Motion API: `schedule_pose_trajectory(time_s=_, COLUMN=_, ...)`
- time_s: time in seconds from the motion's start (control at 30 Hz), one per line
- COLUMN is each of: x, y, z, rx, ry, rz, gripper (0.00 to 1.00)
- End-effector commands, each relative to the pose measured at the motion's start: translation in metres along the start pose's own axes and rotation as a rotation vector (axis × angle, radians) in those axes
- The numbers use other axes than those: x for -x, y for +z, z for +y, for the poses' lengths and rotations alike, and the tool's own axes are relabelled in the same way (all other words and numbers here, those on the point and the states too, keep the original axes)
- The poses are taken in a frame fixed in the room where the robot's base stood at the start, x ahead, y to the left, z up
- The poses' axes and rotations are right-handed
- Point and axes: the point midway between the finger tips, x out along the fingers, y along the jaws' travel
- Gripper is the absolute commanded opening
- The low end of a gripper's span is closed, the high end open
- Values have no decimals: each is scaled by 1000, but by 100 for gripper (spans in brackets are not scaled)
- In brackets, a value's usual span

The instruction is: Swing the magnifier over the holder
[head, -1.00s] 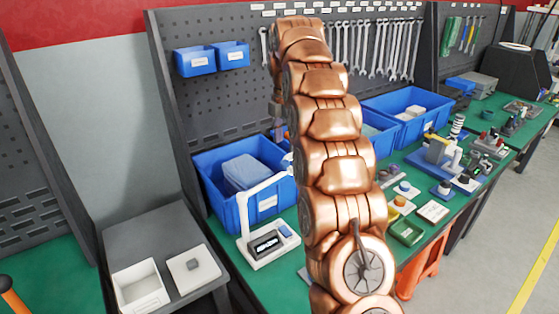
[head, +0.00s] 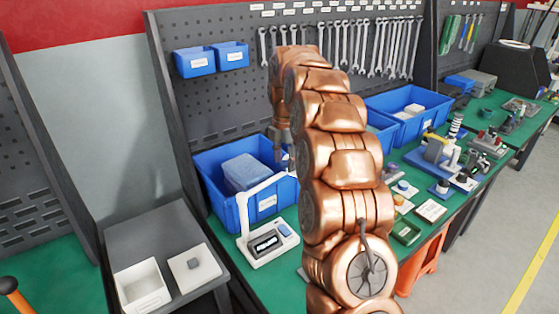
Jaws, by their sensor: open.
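The magnifier's white arm (head: 262,187) rises from a post at the left of a white base (head: 284,252) on the green bench. It slants up to the right, and its far end is hidden behind my arm. A dark holder (head: 265,243) lies in the base below that arm, with a small light part in it. My gripper (head: 283,158) is open, just above the magnifier's far end and in front of the blue bin. My copper arm covers much of it. I cannot tell whether it touches the magnifier.
A large blue bin (head: 212,192) with a grey-blue block stands close behind the magnifier. More blue bins (head: 410,127) and small fixtures (head: 440,152) fill the bench to the right. A white open box (head: 142,287) and a white pad stand on a grey stand at lower left.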

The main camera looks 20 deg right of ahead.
Motion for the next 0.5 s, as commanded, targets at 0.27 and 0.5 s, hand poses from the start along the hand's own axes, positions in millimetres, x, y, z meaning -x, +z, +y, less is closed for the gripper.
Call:
schedule_pose_trajectory(time_s=0.27, x=0, y=0, z=0, rx=0, ry=0, rz=0, gripper=50)
schedule_pose_trajectory(time_s=0.5, x=0, y=0, z=0, rx=0, ry=0, rz=0, gripper=25)
